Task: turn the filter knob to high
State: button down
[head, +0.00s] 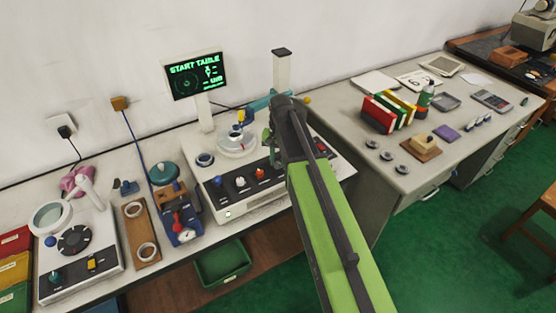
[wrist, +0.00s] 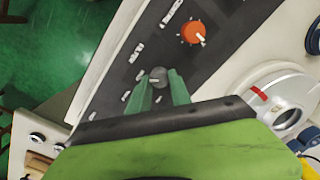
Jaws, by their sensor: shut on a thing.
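The filter knob appears to be the small dark grey knob (wrist: 158,77) on the dark control strip (wrist: 190,62); its label is too blurred to read. A pale mark shows on its top. My gripper (wrist: 160,86) has its two green fingers at either side of this knob, shut on it. In the head view my green arm comes in from the lower right, over the right end of the white machine (head: 239,207), and hides this knob and the fingertips. An orange-red knob (wrist: 192,33) sits further along the strip; it also shows in the head view (head: 260,173).
A clear round stage (head: 237,142) stands behind the strip. A screen (head: 195,75) above reads "START TABLE". The right table (head: 350,140) holds books and several rings.

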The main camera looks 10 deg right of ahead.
dwell(0.3)
jog(key=c, duration=1.2)
grip_release()
jog(key=r+p, duration=1.7)
jog(key=shift+s+d+r, duration=0.1)
jog(key=shift+d+r, duration=0.05)
jog(key=shift+d, duration=0.15)
